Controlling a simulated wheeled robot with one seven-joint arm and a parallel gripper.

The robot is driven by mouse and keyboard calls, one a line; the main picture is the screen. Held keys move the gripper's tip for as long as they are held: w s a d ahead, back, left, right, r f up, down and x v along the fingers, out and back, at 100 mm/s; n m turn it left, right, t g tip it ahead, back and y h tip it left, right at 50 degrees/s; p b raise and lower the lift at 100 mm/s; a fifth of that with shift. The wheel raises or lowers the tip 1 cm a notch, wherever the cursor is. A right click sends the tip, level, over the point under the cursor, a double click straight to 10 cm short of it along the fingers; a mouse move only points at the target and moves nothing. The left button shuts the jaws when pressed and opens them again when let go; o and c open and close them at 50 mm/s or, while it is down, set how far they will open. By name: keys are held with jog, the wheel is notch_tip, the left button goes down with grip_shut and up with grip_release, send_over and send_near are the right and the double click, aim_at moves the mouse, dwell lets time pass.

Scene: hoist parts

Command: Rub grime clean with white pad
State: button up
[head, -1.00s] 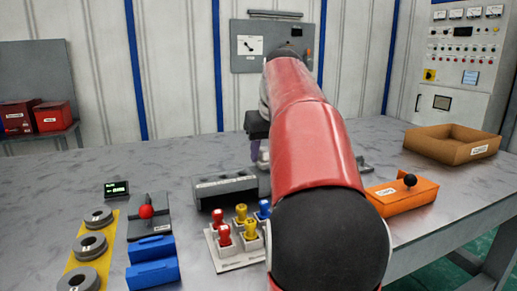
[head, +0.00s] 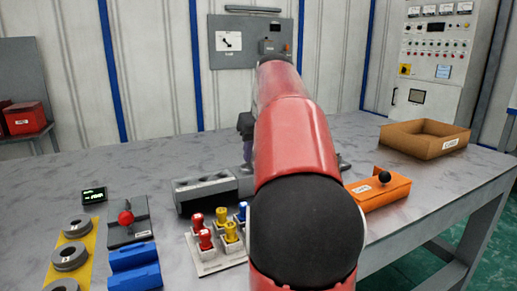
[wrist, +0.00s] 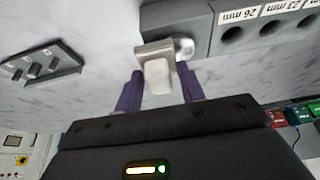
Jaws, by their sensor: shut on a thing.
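My gripper (wrist: 158,88) has purple fingers and is shut on a pale block, which I take to be the white pad (wrist: 158,76). A grey plate-like part and a shiny rounded part show just beyond the block, beside the grey holder. In the head view my red arm hides most of the gripper; a purple part of it (head: 246,124) shows at the arm's left edge, over the table behind the holder. I cannot make out a distinct patch of grime in either view. Whether the pad touches the tabletop is not clear.
The grey holder with labelled holes (wrist: 225,32) is close beside the gripper. A grey pegged fixture (wrist: 42,66) lies left in the wrist view. Stamps (head: 222,232), an orange block (head: 378,190) and a cardboard tray (head: 425,146) stand around my arm on the table (head: 130,170).

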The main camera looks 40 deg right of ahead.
jog(key=shift+w+a, duration=0.25)
jog(key=shift+a, duration=0.7)
jog(key=shift+w+a, duration=0.3)
jog(key=shift+a, duration=0.7)
jog(key=shift+w+a, duration=0.25)
jog(key=shift+a, duration=0.7)
jog(key=shift+r, duration=0.15)
notch_tip(320, 180, up, 2)
jog(key=shift+r+p, duration=0.15)
jog(key=shift+p, duration=0.35)
jog(key=shift+r, duration=1.8)
notch_tip(320, 180, up, 3)
jog(key=shift+f, duration=0.1)
